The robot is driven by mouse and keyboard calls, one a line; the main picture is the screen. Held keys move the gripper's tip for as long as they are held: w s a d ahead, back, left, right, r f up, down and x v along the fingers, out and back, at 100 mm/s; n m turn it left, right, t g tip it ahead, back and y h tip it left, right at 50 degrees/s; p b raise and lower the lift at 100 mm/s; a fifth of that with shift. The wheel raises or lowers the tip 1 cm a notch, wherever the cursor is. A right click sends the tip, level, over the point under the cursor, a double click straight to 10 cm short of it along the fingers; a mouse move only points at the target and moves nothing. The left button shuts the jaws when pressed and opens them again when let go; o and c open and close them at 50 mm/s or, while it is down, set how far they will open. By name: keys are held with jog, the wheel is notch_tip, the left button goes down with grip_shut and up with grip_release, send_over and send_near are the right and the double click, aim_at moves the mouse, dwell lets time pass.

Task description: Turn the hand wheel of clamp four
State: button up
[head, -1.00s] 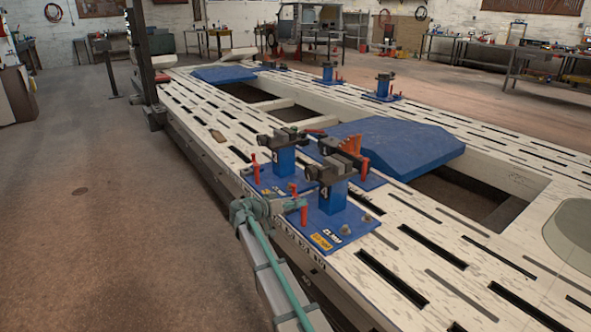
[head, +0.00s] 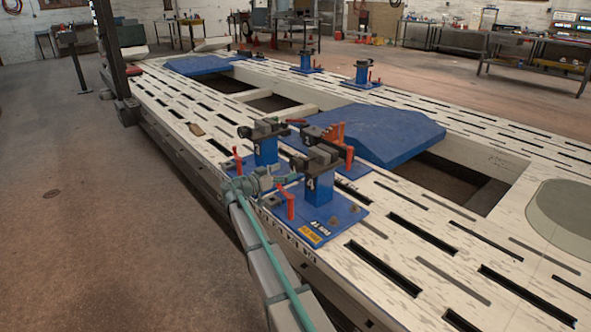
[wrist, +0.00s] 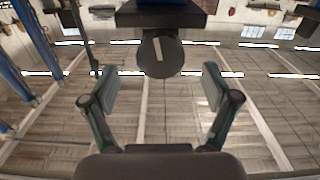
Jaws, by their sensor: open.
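Clamp four (head: 313,186) is a blue post marked 4 with a dark jaw block on top, on a blue base plate (head: 345,213). My gripper (head: 287,180) is just left of its jaw block in the head view. In the wrist view a dark round hand wheel (wrist: 160,57) with a pale bar mark hangs under a dark block (wrist: 160,15). My gripper's fingers (wrist: 159,90) are open, one to each side and lower in the picture than the wheel. Nothing is between them, and the wheel appears just beyond the fingertips. In the head view the wheel is hidden or too small to make out.
A red handle (head: 291,207) stands on clamp four's plate, close below my gripper. Another clamp (head: 264,145) stands just behind, and one with an orange-red part (head: 339,140) is to the right. The slotted white frame bench (head: 420,240) extends around them. Open floor (head: 80,230) lies left.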

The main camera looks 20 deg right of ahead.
aim_at(294, 167)
jog(key=shift+b+x, duration=0.45)
jog(key=shift+x, duration=2.35)
jog(key=c, duration=1.2)
